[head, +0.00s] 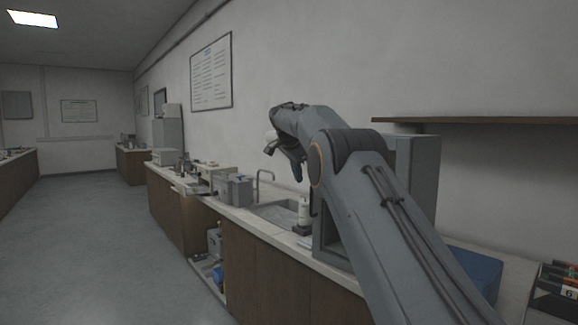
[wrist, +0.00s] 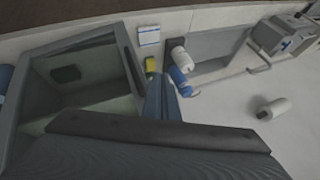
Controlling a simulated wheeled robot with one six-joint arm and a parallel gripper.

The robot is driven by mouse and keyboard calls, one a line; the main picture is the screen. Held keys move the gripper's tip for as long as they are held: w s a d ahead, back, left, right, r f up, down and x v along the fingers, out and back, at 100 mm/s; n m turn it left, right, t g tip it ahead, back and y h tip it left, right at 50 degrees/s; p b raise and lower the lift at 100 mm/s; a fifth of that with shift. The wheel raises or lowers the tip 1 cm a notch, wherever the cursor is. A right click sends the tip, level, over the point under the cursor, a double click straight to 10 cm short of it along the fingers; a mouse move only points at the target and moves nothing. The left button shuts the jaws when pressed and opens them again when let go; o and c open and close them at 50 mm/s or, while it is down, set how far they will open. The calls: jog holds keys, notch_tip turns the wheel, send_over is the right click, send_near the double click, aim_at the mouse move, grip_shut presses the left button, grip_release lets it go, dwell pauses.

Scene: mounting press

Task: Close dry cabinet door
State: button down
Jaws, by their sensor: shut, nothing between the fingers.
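The dry cabinet (head: 424,180) is a grey box on the counter, partly hidden behind my arm in the head view. In the wrist view its grey frame (wrist: 70,44) is at the left, with a pale greenish interior and a dark item inside. I cannot clearly make out the door or how far it is swung. My gripper (head: 298,172) hangs above the counter, left of the cabinet and near the sink. Its blue-grey fingers (wrist: 165,97) are together and empty, just right of the cabinet frame in the wrist view. I cannot tell if they touch it.
A white bottle (head: 304,212) stands between sink (head: 275,212) and cabinet. A faucet (head: 258,185) and grey equipment (head: 236,188) are further left. A shelf (head: 480,120) juts from the wall at right. A blue box (head: 474,268) lies right of the cabinet. The floor at left is clear.

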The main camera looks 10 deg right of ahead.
jog(key=shift+a+r+p, duration=0.65)
jog(key=shift+a+r, duration=0.2)
jog(key=shift+r, duration=0.3)
jog(key=shift+a+r+p, duration=0.6)
jog(key=shift+a+r, duration=0.2)
jog(key=shift+r, duration=0.3)
